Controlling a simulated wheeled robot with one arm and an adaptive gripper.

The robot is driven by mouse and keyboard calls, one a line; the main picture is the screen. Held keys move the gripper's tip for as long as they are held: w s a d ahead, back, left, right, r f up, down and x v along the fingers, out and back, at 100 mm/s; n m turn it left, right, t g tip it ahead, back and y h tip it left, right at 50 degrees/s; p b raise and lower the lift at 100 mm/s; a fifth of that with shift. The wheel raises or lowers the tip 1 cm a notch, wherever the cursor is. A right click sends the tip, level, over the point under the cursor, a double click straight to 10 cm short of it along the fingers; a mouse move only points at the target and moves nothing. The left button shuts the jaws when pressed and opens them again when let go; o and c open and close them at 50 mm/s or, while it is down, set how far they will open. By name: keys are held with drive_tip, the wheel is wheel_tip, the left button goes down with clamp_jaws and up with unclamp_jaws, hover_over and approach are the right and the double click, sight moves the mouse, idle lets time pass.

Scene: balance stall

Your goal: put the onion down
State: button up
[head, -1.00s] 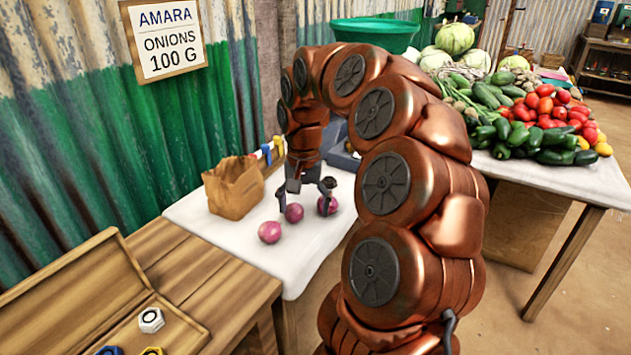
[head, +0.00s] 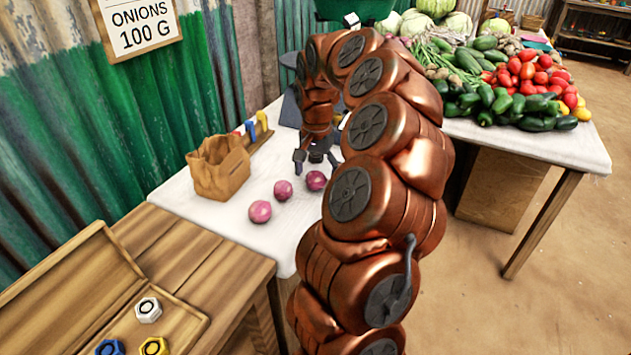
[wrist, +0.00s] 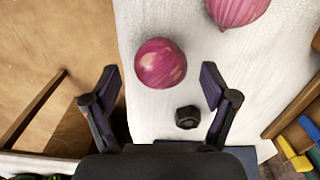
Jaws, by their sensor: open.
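Three purple onions lie on the white-topped table: a front one (head: 260,211), a middle one (head: 283,190) and a rear one (head: 316,180), apart from each other. My gripper (head: 316,161) is open and empty, just behind and above the rear onion. In the wrist view one onion (wrist: 160,63) lies in line with the gap between the fingertips, not gripped, and another onion (wrist: 235,12) is cut off by the top edge. A small dark hexagonal piece (wrist: 187,117) sits on the white surface between the fingers; my arm may hide it in the head view.
A brown paper bag (head: 218,168) stands left of the onions. Blue and yellow pieces (wrist: 298,138) stand on a wooden strip beside it. A wooden table with an open box (head: 110,290) holding hexagonal pieces is at front left. A vegetable table (head: 555,146) stands at right.

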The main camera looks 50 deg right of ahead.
drive_tip(key=shift+w+a+f, duration=0.1)
drive_tip(key=shift+f, duration=0.85)
drive_tip(key=shift+c, duration=0.4)
drive_tip(key=c, duration=1.3)
drive_tip(key=shift+c, duration=0.2)
drive_tip(key=shift+r, duration=0.15)
drive_tip(key=shift+r, duration=1.75)
drive_tip(key=shift+s+a, duration=0.25)
drive_tip(key=shift+s, duration=0.6)
drive_tip(key=s+a, duration=0.2)
drive_tip(key=s, duration=0.4)
drive_tip(key=s+a+r, duration=0.1)
drive_tip(key=s+a, duration=0.1)
drive_tip(key=s, duration=0.5)
drive_tip(key=shift+s+a+r, duration=0.15)
drive_tip(key=shift+s+a, duration=0.1)
drive_tip(key=shift+a, duration=0.05)
